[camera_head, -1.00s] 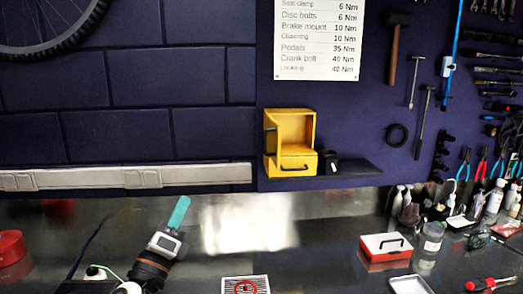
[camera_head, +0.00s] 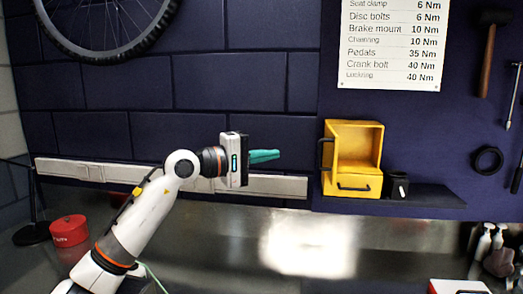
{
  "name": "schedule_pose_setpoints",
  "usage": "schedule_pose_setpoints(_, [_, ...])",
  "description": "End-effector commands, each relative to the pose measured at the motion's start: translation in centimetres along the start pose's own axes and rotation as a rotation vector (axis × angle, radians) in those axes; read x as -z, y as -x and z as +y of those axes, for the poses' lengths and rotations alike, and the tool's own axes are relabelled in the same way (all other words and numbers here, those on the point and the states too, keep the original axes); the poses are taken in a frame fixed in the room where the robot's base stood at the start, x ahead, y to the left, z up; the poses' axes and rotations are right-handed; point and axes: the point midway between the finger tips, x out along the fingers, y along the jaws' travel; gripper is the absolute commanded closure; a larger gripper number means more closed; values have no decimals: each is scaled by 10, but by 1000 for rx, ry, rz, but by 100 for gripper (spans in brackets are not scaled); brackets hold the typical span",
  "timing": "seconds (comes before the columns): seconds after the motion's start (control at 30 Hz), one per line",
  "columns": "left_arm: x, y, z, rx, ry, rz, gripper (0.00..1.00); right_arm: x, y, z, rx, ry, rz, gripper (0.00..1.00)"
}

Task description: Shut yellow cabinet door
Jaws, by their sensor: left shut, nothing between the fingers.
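The small yellow cabinet (camera_head: 367,141) stands on a dark shelf against the wall, right of centre. Its upper compartment faces me open and looks empty. Its door (camera_head: 327,160) stands open at the left side, seen nearly edge-on, with a dark handle on its outer face. A drawer with a dark handle sits below the compartment and looks closed. My left gripper (camera_head: 266,156) is shut and empty, its teal fingers pointing right toward the door. It appears left of the door with a gap in the picture. My right gripper is out of view.
A small black box (camera_head: 396,185) stands right of the cabinet on the dark shelf (camera_head: 432,196). A pale rail (camera_head: 280,186) runs along the wall behind my left arm. A red round tin (camera_head: 69,231) stands at the left on the metal bench (camera_head: 225,240), whose middle is largely clear.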

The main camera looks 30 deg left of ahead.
Motion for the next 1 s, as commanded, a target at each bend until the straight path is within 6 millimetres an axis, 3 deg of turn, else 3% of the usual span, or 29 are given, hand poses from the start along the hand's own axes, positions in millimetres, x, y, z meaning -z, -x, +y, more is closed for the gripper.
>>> schedule_pose_setpoints(0.03, [1,-13,-7,2,6,4,100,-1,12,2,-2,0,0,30])
schedule_pose_setpoints(0.2, [1,-49,-6,2,7,4,100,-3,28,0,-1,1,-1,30])
schedule_pose_setpoints(0.4, [20,-71,-4,1,3,5,100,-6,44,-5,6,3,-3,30])
schedule_pose_setpoints(1.0, [30,-81,0,3,3,2,100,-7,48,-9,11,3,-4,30])
